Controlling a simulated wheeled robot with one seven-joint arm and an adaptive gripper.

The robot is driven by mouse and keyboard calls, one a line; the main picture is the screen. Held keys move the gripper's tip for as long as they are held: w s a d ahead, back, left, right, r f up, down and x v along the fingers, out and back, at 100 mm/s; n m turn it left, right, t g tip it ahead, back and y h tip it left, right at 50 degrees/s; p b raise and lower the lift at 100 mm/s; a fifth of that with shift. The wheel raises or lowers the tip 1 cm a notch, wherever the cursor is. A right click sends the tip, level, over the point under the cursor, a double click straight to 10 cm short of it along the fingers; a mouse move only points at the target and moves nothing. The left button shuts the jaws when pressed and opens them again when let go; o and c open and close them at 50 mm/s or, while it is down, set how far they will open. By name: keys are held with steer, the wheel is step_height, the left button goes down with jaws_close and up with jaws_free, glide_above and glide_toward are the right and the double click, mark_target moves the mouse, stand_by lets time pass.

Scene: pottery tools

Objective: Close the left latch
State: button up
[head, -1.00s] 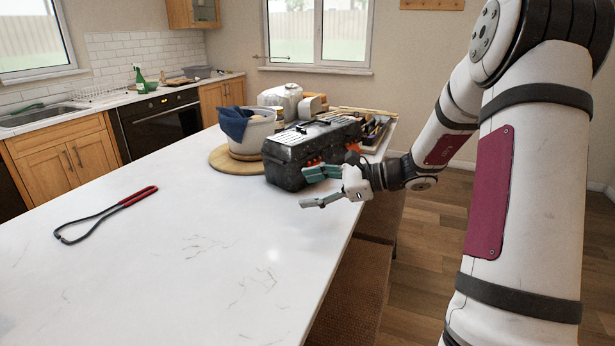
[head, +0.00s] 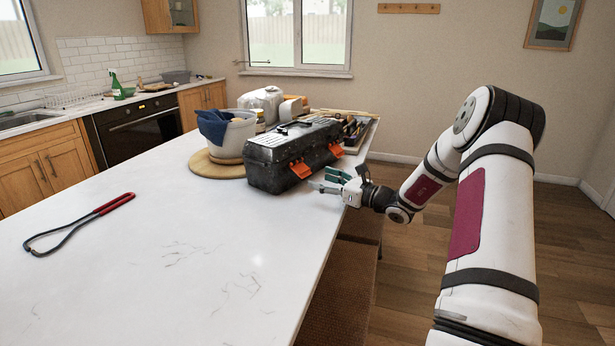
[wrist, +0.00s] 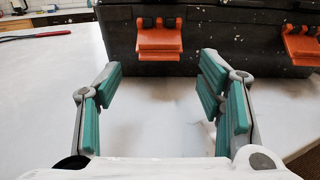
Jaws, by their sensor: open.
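A black, paint-flecked toolbox (head: 265,168) stands on the white table, its lid down. Its front has two orange latches. The left latch (head: 300,168) shows in the wrist view (wrist: 159,42) straight ahead, its lower edge tilted out from the box face. The right latch (head: 336,150) is at the right edge of the wrist view (wrist: 302,46) and also tilts outward. My gripper (head: 322,179) is open and empty in front of the box. In the wrist view its teal fingers (wrist: 161,68) are spread either side of the left latch, nearer the camera, with no contact visible.
A white pot with a blue cloth (head: 226,133) sits on a round wooden board (head: 203,167) beside the box. A tool tray (head: 362,133) lies behind it. A red-handled wire tool (head: 85,222) lies at left. The table's front is clear; its right edge is close below my gripper.

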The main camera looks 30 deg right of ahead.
mark_target(306, 174)
steer(key=x, duration=0.6)
steer(key=shift+a, duration=0.1)
steer(key=c, duration=1)
